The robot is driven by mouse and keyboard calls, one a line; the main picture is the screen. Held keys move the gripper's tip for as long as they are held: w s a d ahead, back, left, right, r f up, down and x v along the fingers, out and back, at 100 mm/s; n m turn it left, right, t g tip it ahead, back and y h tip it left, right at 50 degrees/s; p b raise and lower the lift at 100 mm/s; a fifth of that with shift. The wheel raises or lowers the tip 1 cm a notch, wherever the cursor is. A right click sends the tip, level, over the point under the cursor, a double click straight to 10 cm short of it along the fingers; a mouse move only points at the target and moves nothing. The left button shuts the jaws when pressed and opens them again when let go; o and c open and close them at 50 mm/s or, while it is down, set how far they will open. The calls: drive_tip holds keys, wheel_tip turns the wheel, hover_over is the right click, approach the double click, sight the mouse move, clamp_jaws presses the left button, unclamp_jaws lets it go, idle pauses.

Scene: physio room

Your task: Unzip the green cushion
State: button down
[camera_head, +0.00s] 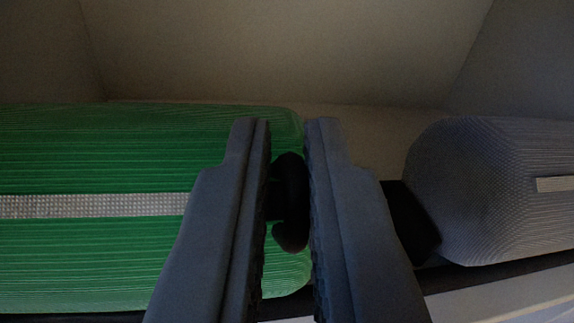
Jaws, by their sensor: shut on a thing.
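The green cushion (100,160) lies on its side across the left half of the view, with fine ribbing. A pale zip strip (95,206) runs along its length to the left of my gripper. My gripper (286,140) is at the cushion's right end, its two dark fingers pointing away from me. Between the fingers is a small dark zip pull (291,205), with a curved lower end. The fingers are shut on it. The left finger hides part of the strip and the cushion.
A grey cushion (485,190) with its own pale strip (557,184) lies to the right, beyond a gap. A dark piece (408,220) sits at its left end. A pale edge (510,295) runs along the lower right. Plain walls (280,50) close off the back.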

drive_tip(key=s+a, duration=0.2)
drive_tip(key=a, duration=0.5)
drive_tip(key=s+a, duration=0.2)
drive_tip(key=a, duration=0.5)
drive_tip(key=shift+s+a, duration=0.3)
drive_tip(key=shift+s, duration=0.1)
drive_tip(key=c, duration=1.6)
unclamp_jaws()
drive_tip(key=s+d, duration=0.1)
drive_tip(key=s, duration=1)
drive_tip(key=s+d, duration=0.1)
drive_tip(key=s, duration=0.5)
drive_tip(key=shift+s+d, duration=0.1)
drive_tip(key=shift+d, duration=0.25)
